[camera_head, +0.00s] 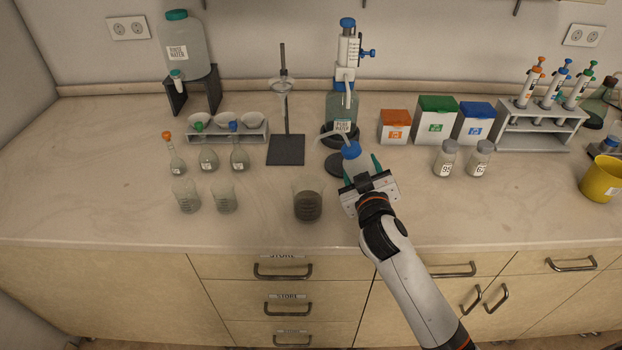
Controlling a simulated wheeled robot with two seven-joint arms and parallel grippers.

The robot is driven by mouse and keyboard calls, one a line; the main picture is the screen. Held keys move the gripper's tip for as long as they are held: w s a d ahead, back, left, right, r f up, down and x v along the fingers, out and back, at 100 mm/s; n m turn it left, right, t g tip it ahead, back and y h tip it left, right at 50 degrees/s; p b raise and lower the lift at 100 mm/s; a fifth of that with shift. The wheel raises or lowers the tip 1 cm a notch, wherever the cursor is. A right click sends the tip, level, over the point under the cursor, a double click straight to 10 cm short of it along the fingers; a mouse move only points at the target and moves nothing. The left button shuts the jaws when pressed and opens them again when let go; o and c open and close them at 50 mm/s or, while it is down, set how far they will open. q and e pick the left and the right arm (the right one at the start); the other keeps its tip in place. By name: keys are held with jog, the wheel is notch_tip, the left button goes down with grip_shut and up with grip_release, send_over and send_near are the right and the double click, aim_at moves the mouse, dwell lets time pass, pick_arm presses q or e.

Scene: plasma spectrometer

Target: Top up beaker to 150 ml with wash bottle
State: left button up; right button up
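The wash bottle (358,163) has a blue cap, a translucent body and a thin bent spout pointing left. My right gripper (362,169) has its green-tipped fingers on both sides of the bottle's body and appears shut on it. The gripper hides the bottle's lower part, so I cannot tell whether it touches the counter. The beaker (308,206) with dark liquid stands upright on the counter, left of and nearer than the bottle, apart from it. Its scale is too small to read. My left gripper is not in view.
A dispenser bottle (342,105) stands just behind the wash bottle. A dark stand (285,150) is left of it. Two empty beakers (186,196) and several flasks (207,159) stand at left. Two small jars (445,158) stand at right. The counter around the dark-liquid beaker is clear.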

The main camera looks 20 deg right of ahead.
jog(key=shift+r+p, duration=0.3)
jog(key=shift+p, duration=0.9)
jog(key=shift+f, duration=0.1)
jog(key=shift+s+d+r+m+b, duration=0.15)
jog(key=shift+d+r+m+b, duration=0.2)
jog(key=shift+m, duration=0.35)
jog(key=shift+s+d+r+m+t+b, duration=0.2)
jog(key=shift+d+r+m, duration=0.25)
jog(key=shift+r+m, duration=0.35)
jog(key=shift+s+d+r+m+t+b, duration=0.1)
jog(key=shift+d+r+m+t, duration=0.1)
jog(key=shift+d+r+m, duration=0.5)
jog(key=shift+a+f, duration=0.15)
jog(key=shift+a, duration=0.15)
